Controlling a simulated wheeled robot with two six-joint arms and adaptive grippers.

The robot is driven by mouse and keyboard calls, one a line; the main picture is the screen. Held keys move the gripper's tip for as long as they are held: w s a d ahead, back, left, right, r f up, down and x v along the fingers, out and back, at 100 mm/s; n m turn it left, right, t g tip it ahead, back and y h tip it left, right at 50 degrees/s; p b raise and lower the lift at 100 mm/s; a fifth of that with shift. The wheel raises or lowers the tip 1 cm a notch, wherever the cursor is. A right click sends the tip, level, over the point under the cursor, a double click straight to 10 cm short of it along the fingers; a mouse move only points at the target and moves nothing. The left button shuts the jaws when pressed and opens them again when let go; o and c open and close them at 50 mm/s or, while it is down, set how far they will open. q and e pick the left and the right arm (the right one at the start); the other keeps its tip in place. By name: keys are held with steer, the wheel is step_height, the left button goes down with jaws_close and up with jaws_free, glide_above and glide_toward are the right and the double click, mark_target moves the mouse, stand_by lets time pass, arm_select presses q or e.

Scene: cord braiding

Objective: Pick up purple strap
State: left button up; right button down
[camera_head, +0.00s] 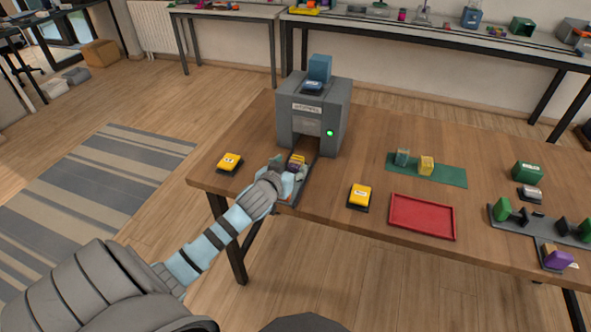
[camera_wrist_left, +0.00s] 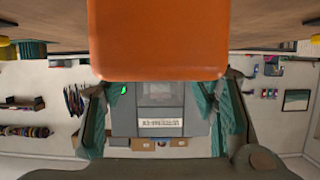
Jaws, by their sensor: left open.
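A small yellow item with a dark purplish part (camera_head: 297,160) lies on the dark chute below the grey machine's opening; I cannot tell if it is a strap. My left gripper (camera_head: 287,178) is open at the chute, just in front of the small yellow item. In the left wrist view the teal fingers (camera_wrist_left: 158,100) stand apart, and a large orange block (camera_wrist_left: 158,38) fills the top middle, close to the camera. My right gripper is not in view.
The grey machine (camera_head: 314,108) with a green light stands behind the chute. Yellow-topped boxes flank it, left (camera_head: 230,161) and right (camera_head: 360,195). A red tray (camera_head: 421,216), green mat (camera_head: 450,175) and grey rack (camera_head: 520,222) lie to the right.

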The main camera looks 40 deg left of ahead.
mark_target(295, 163)
arm_select(q)
steer(key=x, duration=0.3)
steer(key=shift+w+f+b, duration=0.15)
steer(key=shift+f+b, duration=0.05)
steer(key=shift+b, duration=0.1)
steer(key=shift+r, duration=0.15)
jaws_close()
